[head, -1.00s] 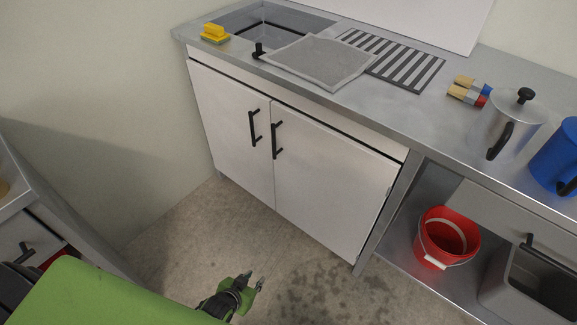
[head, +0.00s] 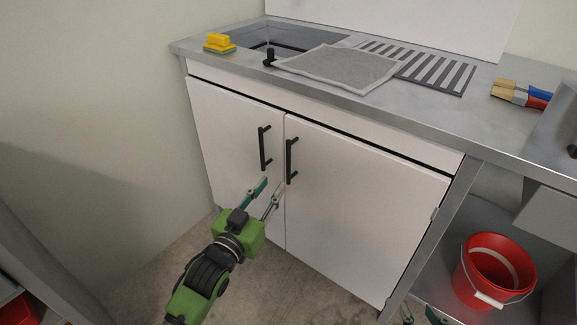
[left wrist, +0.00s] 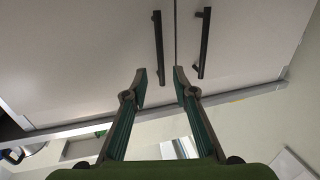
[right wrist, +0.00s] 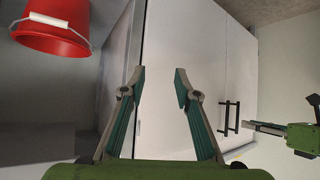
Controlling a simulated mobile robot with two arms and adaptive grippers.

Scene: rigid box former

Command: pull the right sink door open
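The white right sink door (head: 360,200) is shut, with a black vertical bar handle (head: 291,160) near its left edge. My left gripper (head: 271,188) is open and empty, just below and left of that handle's lower end. In the left wrist view the handle (left wrist: 158,47) lies ahead, in line with the gap between the open fingertips (left wrist: 159,72); I see no contact. My right gripper (right wrist: 158,78) is open and empty, low in front of the right door (right wrist: 185,60). Only its fingertips (head: 420,313) show at the head view's bottom edge.
The left door (head: 235,140) is shut, its handle (head: 264,148) close beside the right one. A red bucket (head: 495,275) stands on the shelf right of the cabinet. The sponge (head: 219,43) and brushes (head: 520,94) lie on the counter. The floor in front is clear.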

